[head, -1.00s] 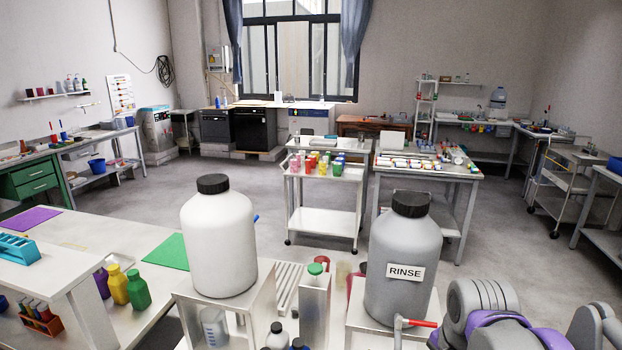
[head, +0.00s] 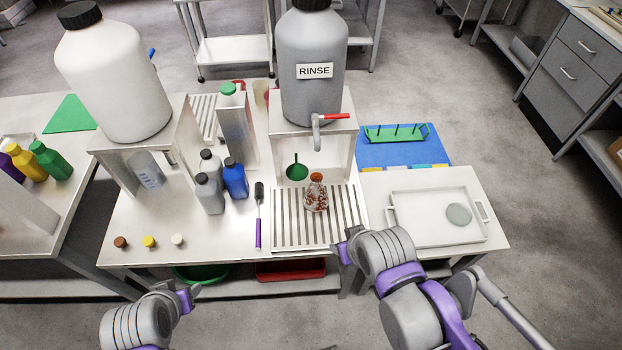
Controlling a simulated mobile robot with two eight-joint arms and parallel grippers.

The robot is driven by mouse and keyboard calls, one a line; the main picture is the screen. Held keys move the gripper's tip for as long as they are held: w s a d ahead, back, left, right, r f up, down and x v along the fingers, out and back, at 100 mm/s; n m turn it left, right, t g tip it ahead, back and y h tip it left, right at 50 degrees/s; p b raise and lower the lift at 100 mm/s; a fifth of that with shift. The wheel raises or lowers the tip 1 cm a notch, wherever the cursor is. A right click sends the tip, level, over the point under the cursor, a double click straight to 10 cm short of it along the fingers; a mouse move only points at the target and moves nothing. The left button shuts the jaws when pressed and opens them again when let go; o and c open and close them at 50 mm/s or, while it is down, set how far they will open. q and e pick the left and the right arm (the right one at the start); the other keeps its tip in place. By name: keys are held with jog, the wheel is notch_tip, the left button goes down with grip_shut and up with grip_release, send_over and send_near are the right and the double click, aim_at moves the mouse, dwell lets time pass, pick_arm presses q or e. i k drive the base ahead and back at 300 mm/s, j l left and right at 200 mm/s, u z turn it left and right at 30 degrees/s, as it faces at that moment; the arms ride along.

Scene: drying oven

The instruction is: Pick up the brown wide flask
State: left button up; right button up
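A small wide-bottomed flask (head: 316,196) with brown-red patches and a brown top stands upright on the slatted drain rack (head: 290,232), below the tap of the grey RINSE container. My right gripper (head: 345,247) is near the front right corner of the rack, to the lower right of the flask and apart from it. My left gripper (head: 188,294) is in front of the bench, far to the lower left of the flask. Neither gripper visibly holds anything; their finger gaps are too small and turned to judge.
The grey RINSE container (head: 312,90) with its red-handled tap (head: 325,118) overhangs behind the flask. A green funnel (head: 297,170) is behind it, and a purple-handled brush (head: 259,215) lies to the left. A white tray (head: 405,235) lies to the right. Grey and blue bottles (head: 235,180) stand left.

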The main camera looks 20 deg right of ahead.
aim_at(316, 200)
jog(key=u, duration=0.75)
jog(key=k+l+u, duration=0.1)
jog(key=l+u, duration=0.2)
jog(key=u, duration=0.15)
jog(key=k+l+u, duration=0.15)
jog(key=l+u, duration=0.15)
jog(key=u, duration=0.15)
jog(key=k+l, duration=0.4)
